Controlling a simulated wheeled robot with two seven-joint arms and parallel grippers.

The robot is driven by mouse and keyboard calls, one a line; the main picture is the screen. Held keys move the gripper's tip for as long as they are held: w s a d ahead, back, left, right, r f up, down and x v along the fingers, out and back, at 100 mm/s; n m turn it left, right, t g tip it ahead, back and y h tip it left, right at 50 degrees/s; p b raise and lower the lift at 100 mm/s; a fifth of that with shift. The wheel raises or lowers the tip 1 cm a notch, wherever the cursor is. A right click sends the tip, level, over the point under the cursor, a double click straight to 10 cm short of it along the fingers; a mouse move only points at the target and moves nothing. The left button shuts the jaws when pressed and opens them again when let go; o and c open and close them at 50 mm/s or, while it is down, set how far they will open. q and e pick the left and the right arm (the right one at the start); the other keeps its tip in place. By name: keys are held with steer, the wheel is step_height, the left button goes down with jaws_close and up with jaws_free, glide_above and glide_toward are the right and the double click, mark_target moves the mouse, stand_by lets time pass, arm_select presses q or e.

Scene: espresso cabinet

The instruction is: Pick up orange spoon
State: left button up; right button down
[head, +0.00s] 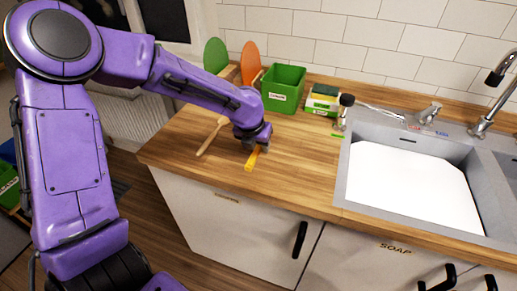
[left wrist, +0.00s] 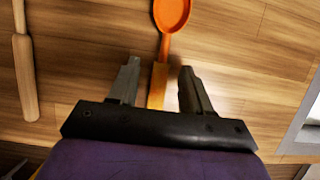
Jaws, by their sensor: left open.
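The orange spoon (left wrist: 172,14) lies on the wooden counter in the left wrist view, its bowl pointing away from my gripper. Its yellow-orange handle (left wrist: 157,85) runs back between my left gripper's fingers. In the head view the handle end (head: 251,161) sticks out toward the counter's front edge, and my gripper hides the rest of the spoon. My left gripper (left wrist: 157,85) is open, with one finger on each side of the handle and gaps on both sides. In the head view my left gripper (head: 257,146) is low over the counter. My right gripper is not in view.
A wooden utensil (head: 212,136) lies left of my gripper; it also shows in the left wrist view (left wrist: 26,75). A green bin (head: 284,90) and sponges (head: 322,99) stand at the back. The sink (head: 345,181) is right. Counter between gripper and sink is clear.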

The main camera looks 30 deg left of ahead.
arm_select(q)
steer(key=shift+w+f, duration=0.1)
steer(key=shift+f, duration=0.05)
jaws_close()
